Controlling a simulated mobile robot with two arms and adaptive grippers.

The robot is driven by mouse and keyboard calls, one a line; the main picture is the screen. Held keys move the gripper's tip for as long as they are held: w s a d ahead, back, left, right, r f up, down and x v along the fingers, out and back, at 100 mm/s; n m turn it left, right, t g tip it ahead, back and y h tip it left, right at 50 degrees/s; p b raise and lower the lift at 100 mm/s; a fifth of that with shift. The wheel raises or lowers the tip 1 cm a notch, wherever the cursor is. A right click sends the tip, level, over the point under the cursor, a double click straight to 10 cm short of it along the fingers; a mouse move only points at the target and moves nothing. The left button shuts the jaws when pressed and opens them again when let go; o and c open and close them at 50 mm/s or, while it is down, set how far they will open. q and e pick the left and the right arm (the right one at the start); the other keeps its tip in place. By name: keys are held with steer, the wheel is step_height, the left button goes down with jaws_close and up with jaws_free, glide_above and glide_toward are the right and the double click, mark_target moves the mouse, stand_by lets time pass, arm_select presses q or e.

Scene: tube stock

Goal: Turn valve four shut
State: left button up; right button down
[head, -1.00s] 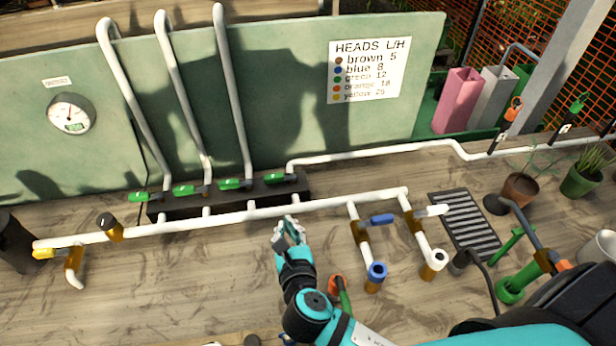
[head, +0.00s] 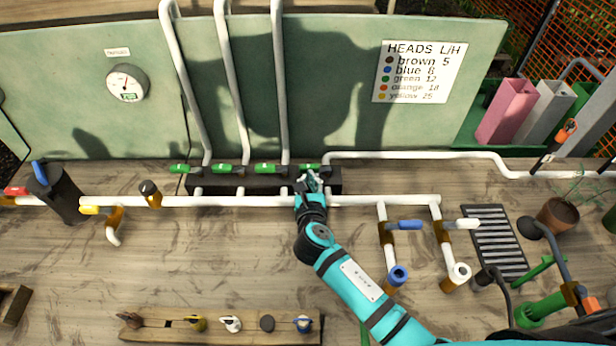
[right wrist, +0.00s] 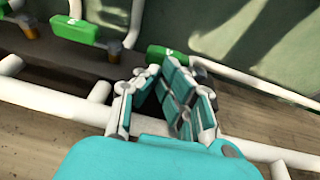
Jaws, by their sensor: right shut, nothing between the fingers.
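A row of green valve handles sits on the dark manifold block (head: 258,183) below the green board. The rightmost, fourth handle (head: 306,166) feeds the white pipe running right. My right gripper (head: 311,179) is at this handle and partly covers it. In the right wrist view its fingers are shut and empty, with the fourth handle (right wrist: 165,52) just beyond the fingertips; whether they touch it I cannot tell. The third handle (head: 268,168) lies to the left and also shows in the right wrist view (right wrist: 78,30). My left gripper is not in view.
The white main pipe (head: 230,202) runs in front of the manifold, under my right arm. White riser pipes (head: 232,90) stand behind. Blue (head: 405,225) and white (head: 468,224) handled branches lie to the right. A wooden rack (head: 160,325) with fittings lies in front.

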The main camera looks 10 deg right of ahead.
steer(key=shift+w+m+h, duration=0.3)
steer(key=shift+w+h, duration=0.1)
steer(key=shift+w, duration=0.35)
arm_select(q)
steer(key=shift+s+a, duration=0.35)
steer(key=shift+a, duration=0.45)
arm_select(e)
steer(key=shift+r, duration=0.15)
steer(key=shift+w, duration=0.1)
steer(key=shift+d, duration=0.1)
